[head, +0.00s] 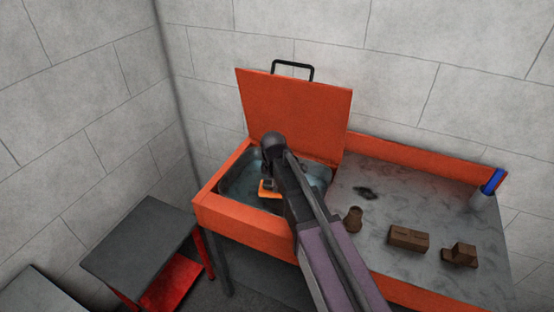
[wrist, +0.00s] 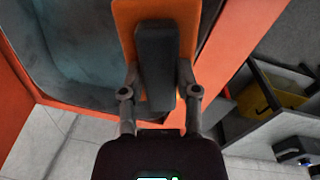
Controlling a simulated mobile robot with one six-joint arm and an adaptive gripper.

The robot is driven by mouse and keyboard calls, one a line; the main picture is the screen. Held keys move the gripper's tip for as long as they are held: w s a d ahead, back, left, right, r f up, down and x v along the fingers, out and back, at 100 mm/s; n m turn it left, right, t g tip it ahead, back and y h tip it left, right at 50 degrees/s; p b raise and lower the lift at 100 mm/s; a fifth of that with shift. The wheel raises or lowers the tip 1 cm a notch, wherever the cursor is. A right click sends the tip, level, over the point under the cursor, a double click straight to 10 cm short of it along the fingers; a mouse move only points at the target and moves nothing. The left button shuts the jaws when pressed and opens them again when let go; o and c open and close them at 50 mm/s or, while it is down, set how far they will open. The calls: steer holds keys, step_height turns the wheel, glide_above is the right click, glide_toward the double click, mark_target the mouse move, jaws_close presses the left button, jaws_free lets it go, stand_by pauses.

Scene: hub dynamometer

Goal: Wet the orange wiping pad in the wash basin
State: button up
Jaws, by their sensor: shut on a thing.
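The orange wiping pad (wrist: 185,12) has a dark grey block-shaped grip (wrist: 157,65). My gripper (wrist: 158,82) is shut on this grip, with one finger on each side. In the head view the pad (head: 268,190) is inside the opening of the wash basin (head: 232,188), near its front side. The basin is a metal tub with bluish water, set in an orange bench, and its orange lid (head: 293,112) stands open. My arm hides part of the basin in the head view. I cannot tell whether the pad touches the water.
A grey worktop (head: 380,180) right of the basin carries brown blocks (head: 408,238), a small brown vessel (head: 353,219), a dark flat item (head: 366,193) and a holder with blue and red items (head: 492,185). A grey-topped red stand (head: 143,235) is at the left.

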steer(key=w+r+n+t+y, duration=0.1)
steer(key=w+n, duration=0.4)
steer(key=w, duration=0.5)
steer(key=shift+w+r+n+t+p, duration=0.3)
steer(key=shift+w+n+t, duration=0.1)
steer(key=shift+t, duration=0.2)
steer(key=shift+a+f, duration=0.1)
steer(key=shift+f, duration=0.1)
step_height(320, 180, down, 10)
steer(key=b, duration=1)
steer(key=shift+r, duration=0.2)
step_height(320, 180, up, 8)
steer(key=p, duration=0.8)
stand_by(0.6)
stand_by(2.4)
